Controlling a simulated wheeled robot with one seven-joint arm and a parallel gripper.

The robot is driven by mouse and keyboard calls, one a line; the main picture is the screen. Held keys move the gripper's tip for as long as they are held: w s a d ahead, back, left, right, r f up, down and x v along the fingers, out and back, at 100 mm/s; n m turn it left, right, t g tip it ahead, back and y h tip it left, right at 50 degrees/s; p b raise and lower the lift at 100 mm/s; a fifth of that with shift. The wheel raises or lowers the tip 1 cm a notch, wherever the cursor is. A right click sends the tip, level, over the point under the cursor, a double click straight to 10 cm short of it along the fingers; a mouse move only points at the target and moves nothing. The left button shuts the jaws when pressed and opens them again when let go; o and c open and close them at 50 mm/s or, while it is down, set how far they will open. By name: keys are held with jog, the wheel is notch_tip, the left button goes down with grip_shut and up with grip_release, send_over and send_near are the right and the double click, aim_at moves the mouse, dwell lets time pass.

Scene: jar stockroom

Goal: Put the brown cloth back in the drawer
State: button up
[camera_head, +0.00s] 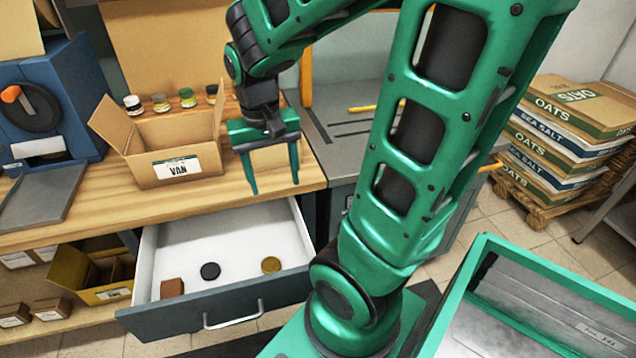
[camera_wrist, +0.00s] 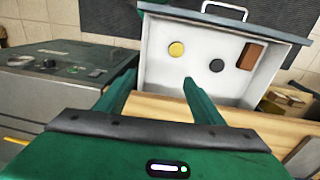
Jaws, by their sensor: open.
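The drawer (camera_head: 222,250) stands open below the wooden worktop; it also shows in the wrist view (camera_wrist: 209,88). A small brown block-like thing (camera_head: 172,288) lies inside at the front left; in the wrist view it is a brown rectangle (camera_wrist: 250,56). It may be the brown cloth folded up, but I cannot tell; no other brown cloth is visible. A black disc (camera_head: 210,271) and a yellow disc (camera_head: 271,265) lie in the drawer too. My gripper (camera_head: 274,188) is open and empty, pointing down above the back right of the drawer, apart from these things.
An open cardboard box labelled VAN (camera_head: 178,168) stands on the worktop (camera_head: 105,212), with small jars behind it. A blue machine (camera_head: 48,105) is at the left. A grey cabinet (camera_wrist: 55,85) is beside the drawer.

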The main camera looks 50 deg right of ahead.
jog(key=s+d+r+y, duration=0.1)
jog(key=s+d+r, duration=0.1)
jog(key=s, duration=0.9)
jog(key=shift+d, duration=0.45)
jog(key=shift+s, duration=0.1)
jog(key=shift+w+f, duration=0.2)
jog(key=shift+w, duration=0.4)
